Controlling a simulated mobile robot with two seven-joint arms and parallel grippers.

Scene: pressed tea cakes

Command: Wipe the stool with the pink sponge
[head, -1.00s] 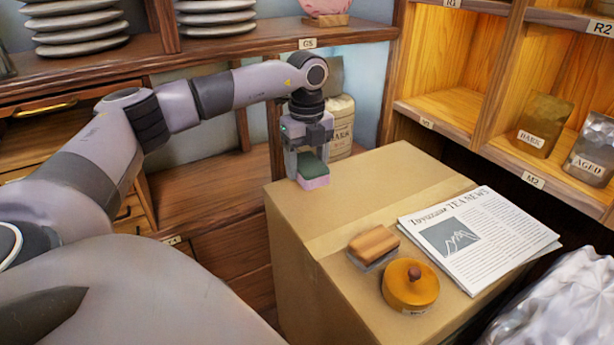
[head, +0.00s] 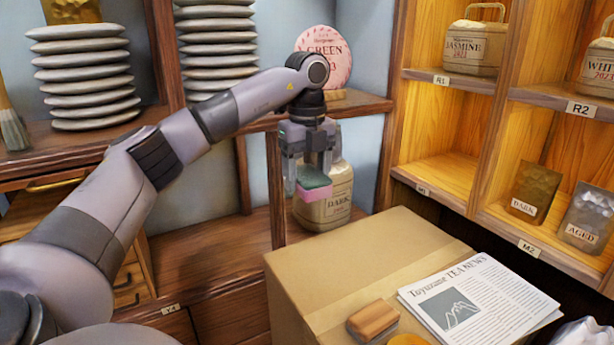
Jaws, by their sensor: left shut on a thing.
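The pink sponge (head: 316,196) has a green upper layer and hangs in the jaws of my left gripper (head: 311,176). The gripper is shut on it and points down. In the picture the sponge shows above the back left edge of the cardboard box (head: 345,262), apart from its top, in front of the DARK sack. I cannot make out a stool in view. My right gripper is not in view.
A newspaper (head: 478,305), a wooden-handled brush (head: 373,320) and part of an orange round lid (head: 408,340) lie on the box. The DARK sack (head: 335,208) stands behind the sponge.

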